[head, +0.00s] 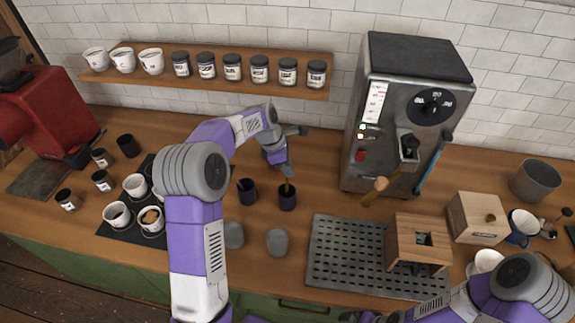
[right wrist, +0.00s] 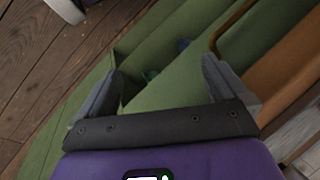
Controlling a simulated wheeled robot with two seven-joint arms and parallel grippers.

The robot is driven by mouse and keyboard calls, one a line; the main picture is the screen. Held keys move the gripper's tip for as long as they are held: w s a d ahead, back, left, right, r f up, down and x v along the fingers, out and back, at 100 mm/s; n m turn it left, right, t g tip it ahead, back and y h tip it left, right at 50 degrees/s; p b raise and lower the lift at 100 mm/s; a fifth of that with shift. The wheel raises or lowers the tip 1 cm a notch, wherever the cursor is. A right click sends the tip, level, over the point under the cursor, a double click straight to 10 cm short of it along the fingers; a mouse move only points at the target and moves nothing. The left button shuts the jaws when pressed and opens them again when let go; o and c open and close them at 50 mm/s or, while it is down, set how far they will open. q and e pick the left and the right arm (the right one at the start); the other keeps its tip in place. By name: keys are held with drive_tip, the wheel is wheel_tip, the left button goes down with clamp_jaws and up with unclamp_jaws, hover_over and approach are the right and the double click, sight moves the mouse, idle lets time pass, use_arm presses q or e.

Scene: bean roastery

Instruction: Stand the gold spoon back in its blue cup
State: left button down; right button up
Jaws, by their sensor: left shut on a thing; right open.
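Two small dark bluish cups stand on the wooden counter in the middle of the head view: a left cup (head: 247,192) and a right cup (head: 287,200). My left gripper (head: 288,171) is shut right above the right cup, pointing down. A short gold-brown piece of the gold spoon (head: 287,186) shows below its fingertips, upright at the right cup's mouth. The rest of the spoon is hidden by the gripper, and I cannot tell how deep it reaches. My right gripper (right wrist: 162,72) is open and empty in the right wrist view, above the green cabinet front.
Two grey rounded pieces (head: 277,242) lie in front of the cups. A black mat (head: 118,234) with white cups is at left. A perforated tray (head: 335,260) and espresso machine (head: 400,110) are at right. A shelf (head: 210,86) with jars hangs behind.

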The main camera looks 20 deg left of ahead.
sight(287, 184)
use_arm(q)
drive_tip(key=shift+f+b, duration=0.85)
drive_tip(key=shift+f, duration=1.4)
drive_tip(key=c, duration=1.1)
unclamp_jaws()
drive_tip(key=shift+r, duration=0.1)
drive_tip(key=v, duration=0.7)
drive_tip(key=shift+a+r+p, duration=0.15)
drive_tip(key=shift+r+p, duration=0.05)
drive_tip(key=shift+p, duration=0.2)
